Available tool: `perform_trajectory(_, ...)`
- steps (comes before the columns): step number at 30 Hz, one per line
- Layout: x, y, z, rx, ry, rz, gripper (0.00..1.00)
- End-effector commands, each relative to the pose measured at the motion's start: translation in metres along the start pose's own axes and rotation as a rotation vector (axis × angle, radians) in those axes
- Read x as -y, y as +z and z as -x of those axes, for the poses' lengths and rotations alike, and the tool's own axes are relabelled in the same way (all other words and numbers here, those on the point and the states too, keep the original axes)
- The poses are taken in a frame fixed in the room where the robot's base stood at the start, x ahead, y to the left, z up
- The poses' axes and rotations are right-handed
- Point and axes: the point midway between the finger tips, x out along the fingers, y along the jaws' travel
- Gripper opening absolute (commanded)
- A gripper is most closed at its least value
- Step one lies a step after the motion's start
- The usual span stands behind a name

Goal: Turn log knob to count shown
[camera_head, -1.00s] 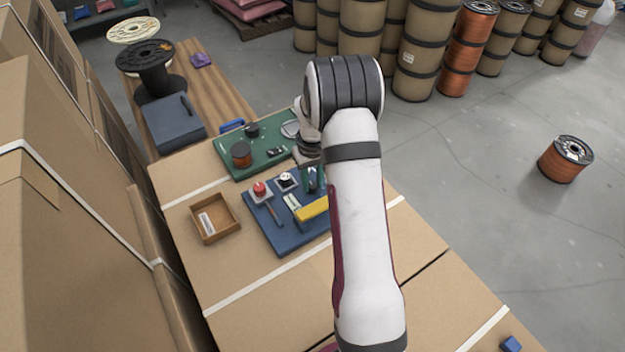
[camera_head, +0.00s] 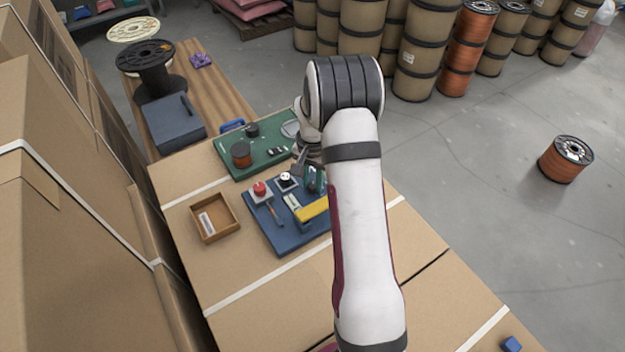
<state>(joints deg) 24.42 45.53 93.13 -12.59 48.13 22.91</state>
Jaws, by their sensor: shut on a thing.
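The log knob (camera_head: 286,181) is a small dark knob with a white top on a pale square base. It sits at the back of the blue board (camera_head: 276,242), right of a red button (camera_head: 259,187). My gripper (camera_head: 296,172) is small and partly hidden by my arm. Its grey fingers come down at the knob's upper right edge, shut on the knob. The exact contact is too small to make out. A white label strip (camera_head: 291,201) and a yellow bar (camera_head: 313,210) lie in front of the knob. I cannot read any count.
An open brown tray (camera_head: 207,236) stands at the left. A dark upright piece (camera_head: 313,186) stands close right of the knob. The front boxes are mostly clear.

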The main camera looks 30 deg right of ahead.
Motion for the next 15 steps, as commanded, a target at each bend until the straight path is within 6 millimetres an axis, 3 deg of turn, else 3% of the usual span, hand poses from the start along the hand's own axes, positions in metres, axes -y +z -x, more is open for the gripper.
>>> perform_trajectory(15,0.0002,-0.0006,0.0005,-0.002,-0.001,-0.131,0.0)
